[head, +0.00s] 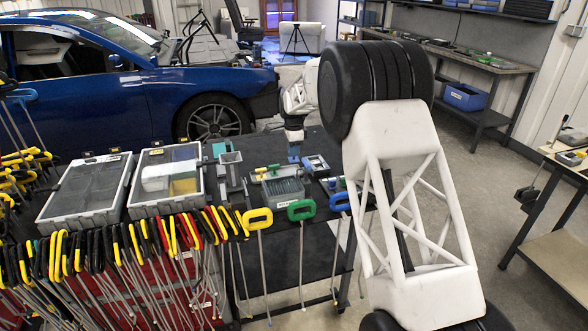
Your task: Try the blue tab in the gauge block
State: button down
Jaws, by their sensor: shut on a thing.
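My gripper (294,147) hangs over the dark bench top in the head view, beyond the big black joint of my arm. It is shut on the blue tab (294,158), a small blue piece showing just under the fingers. The tab is too small to tell its exact tilt. A small grey block (316,164) with a bluish top stands just right of the gripper; it may be the gauge block, but I cannot tell for sure. I cannot see the tab touching any block.
A grey tray (281,190) with green and yellow pieces stands just left of and nearer than the gripper. Grey upright holders (231,172) and lidded cases (165,178) are further left. Yellow, green and blue-handled rods (302,210) hang along the front edge.

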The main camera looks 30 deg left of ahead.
jog(key=shift+r, duration=0.9)
jog(key=shift+d, duration=0.1)
jog(key=w+d+r, duration=0.1)
jog(key=w+d, duration=0.3)
jog(key=d, duration=0.5)
jog(key=shift+w+r+n, duration=0.2)
jog(key=shift+r+n, duration=0.1)
jog(key=shift+n, duration=0.1)
jog(key=shift+f, duration=0.25)
jog(key=shift+f, duration=2.15)
jog(key=shift+f, duration=0.6)
dwell(0.4)
jog(key=c, duration=1.1)
grip_release()
